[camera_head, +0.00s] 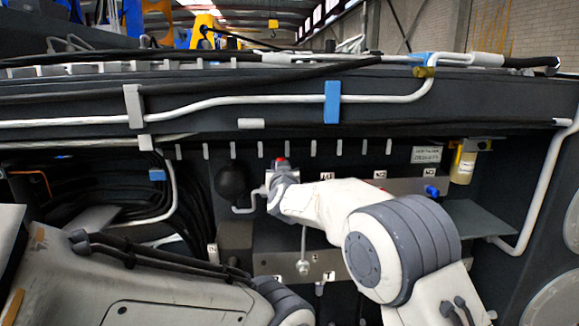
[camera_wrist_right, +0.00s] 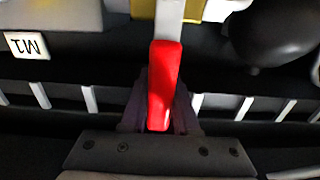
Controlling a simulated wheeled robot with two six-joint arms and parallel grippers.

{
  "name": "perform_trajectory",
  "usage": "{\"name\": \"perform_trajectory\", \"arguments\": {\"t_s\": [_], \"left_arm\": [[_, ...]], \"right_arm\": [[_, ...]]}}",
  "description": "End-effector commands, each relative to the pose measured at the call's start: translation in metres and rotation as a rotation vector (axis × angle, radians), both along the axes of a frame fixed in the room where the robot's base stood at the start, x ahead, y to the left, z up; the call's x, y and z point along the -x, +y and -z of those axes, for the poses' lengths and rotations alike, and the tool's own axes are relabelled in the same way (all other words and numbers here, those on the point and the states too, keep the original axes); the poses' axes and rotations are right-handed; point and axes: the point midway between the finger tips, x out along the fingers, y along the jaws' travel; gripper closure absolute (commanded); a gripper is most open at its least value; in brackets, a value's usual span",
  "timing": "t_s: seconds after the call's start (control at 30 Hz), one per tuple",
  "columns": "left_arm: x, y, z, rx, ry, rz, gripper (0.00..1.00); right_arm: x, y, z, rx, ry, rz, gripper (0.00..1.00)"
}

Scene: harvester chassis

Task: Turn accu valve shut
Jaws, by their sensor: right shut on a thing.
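The accu valve's red handle (camera_wrist_right: 164,85) stands between the two dark fingers of my right gripper (camera_wrist_right: 160,112) in the right wrist view. The gripper is shut on it. The handle lies roughly in line with the pale stem above it in that view. In the head view only a small red part (camera_head: 281,162) shows at the tip of my right gripper (camera_head: 280,172); the wrist hides most of the valve. A black ball-shaped accumulator (camera_head: 232,180) is just left of it and also shows in the wrist view (camera_wrist_right: 275,38). My left arm enters low at left; its gripper is out of view.
A blue valve handle (camera_head: 431,190) and a yellowish cylinder (camera_head: 464,164) are to the right. Black hoses (camera_head: 190,205) hang at left. A beam with pale pipes (camera_head: 230,102) runs above. A small label (camera_wrist_right: 27,45) appears upside down in the wrist view.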

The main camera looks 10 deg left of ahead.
Motion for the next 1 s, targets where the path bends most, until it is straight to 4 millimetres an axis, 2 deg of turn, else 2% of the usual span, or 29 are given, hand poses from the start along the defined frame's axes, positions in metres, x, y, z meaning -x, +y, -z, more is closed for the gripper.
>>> {"name": "perform_trajectory", "arguments": {"t_s": [0.3, 0.33, 0.4, 0.77, 0.87, 1.0], "left_arm": [[0.0, 0.0, 0.0, 0.0, 0.0, 0.0, 0.5], [0.0, 0.0, 0.0, 0.0, 0.0, 0.0, 0.5], [0.0, 0.0, 0.0, 0.0, 0.0, 0.0, 0.5], [0.0, 0.0, 0.002, 0.0, 0.0, 0.0, 0.5], [0.0, 0.0, 0.008, 0.0, 0.0, 0.0, 0.5], [0.0, 0.0, 0.022, 0.0, 0.0, 0.001, 0.5]], "right_arm": [[0.0, 0.0, 0.004, -0.005, 0.01, 0.0, 1.0], [0.0, 0.0, 0.004, -0.005, 0.01, 0.0, 0.64], [0.0, 0.0, 0.004, -0.005, 0.009, 0.001, 0.41], [0.002, -0.001, 0.002, -0.003, 0.003, 0.001, 0.41], [0.01, -0.003, 0.002, -0.004, 0.002, 0.001, 0.41], [0.032, -0.01, 0.004, -0.003, 0.002, -0.001, 0.41]]}}
